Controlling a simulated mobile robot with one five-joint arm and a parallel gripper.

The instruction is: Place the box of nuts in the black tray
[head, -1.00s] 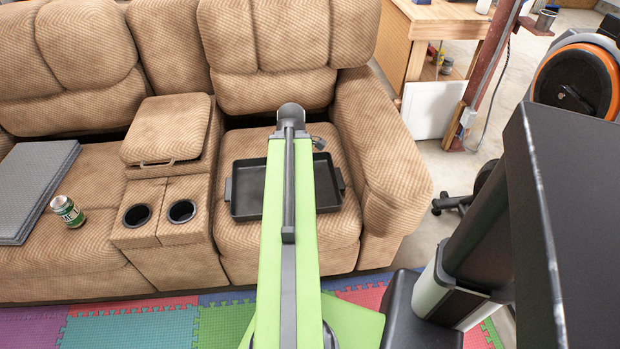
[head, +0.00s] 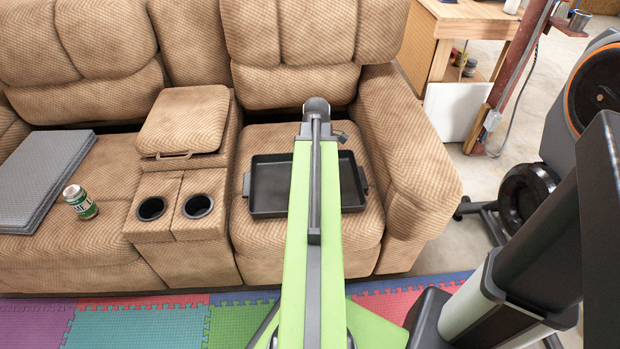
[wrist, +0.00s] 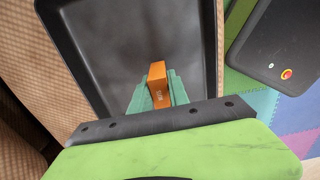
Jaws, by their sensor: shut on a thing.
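The black tray (head: 270,185) lies on the right seat of the recliner, partly covered in the head view by my green arm. In the wrist view the tray (wrist: 85,50) lies below my gripper. My gripper (wrist: 157,88) is shut on the orange box of nuts (wrist: 158,72), with a teal finger on each side of it. The box shows against the tray's floor; its height above the floor is hard to tell. In the head view the box and the fingers are hidden behind my arm.
A closed console (head: 185,120) with two cup holders stands left of the seat. A green can (head: 80,202) and grey panels (head: 40,180) are on the left seat. The recliner's armrest (head: 405,150) rises right of the tray. An exercise bike (head: 530,190) stands at the right.

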